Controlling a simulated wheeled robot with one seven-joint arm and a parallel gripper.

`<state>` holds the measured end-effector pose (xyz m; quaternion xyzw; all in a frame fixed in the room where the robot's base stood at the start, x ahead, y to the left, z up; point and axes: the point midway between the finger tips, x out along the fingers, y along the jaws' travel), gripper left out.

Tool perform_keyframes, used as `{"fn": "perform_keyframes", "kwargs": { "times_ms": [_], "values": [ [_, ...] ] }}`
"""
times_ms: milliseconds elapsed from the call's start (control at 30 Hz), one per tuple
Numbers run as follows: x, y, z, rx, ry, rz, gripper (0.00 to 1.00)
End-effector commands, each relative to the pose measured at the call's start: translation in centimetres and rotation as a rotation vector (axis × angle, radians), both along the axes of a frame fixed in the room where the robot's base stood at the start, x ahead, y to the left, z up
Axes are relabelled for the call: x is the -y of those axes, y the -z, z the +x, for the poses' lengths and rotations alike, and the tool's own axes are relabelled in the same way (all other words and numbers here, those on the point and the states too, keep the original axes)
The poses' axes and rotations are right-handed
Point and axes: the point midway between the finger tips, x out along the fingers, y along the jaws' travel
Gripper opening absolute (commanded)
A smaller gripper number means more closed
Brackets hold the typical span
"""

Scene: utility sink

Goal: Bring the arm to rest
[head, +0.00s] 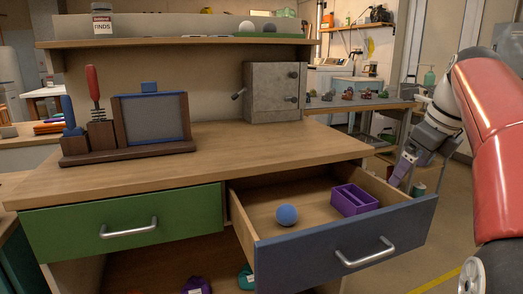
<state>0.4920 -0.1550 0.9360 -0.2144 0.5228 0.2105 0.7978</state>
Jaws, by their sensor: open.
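My gripper (408,178) hangs at the right side of the head view, pointing down, just right of the workbench and behind the open drawer. It is open and I see nothing between its fingers. My arm comes in from the right edge, its red link bent high. The blue-fronted drawer (345,255) is pulled out. Inside it a blue ball (286,215) lies near the middle and a purple divided box (353,199) stands toward the right. My gripper is apart from both.
The green drawer (122,222) is shut. The wooden benchtop (210,152) holds a dark wooden stand with tools (128,155) at left and a grey metal box (274,92) at back. Several coloured items lie on the lower shelf. Another bench (360,104) stands behind my gripper.

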Motion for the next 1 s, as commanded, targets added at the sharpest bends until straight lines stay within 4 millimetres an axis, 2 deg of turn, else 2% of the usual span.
{"fn": "perform_keyframes", "kwargs": {
  "times_ms": [267,433,600,700,1000],
  "values": [
    [-4.1,1.7,-2.9,0.046,-0.362,-0.172,0.94],
    [-7.7,4.4,-6.4,0.089,-0.738,-0.352,0.94],
    [-11.6,9.3,-11.8,0.139,-1.274,-0.613,0.94],
    [-13.2,12.5,-14.7,0.159,-1.565,-0.753,0.94],
    [-15.4,20.4,-20.8,0.189,-2.187,-1.061,0.94]
  ]
}}
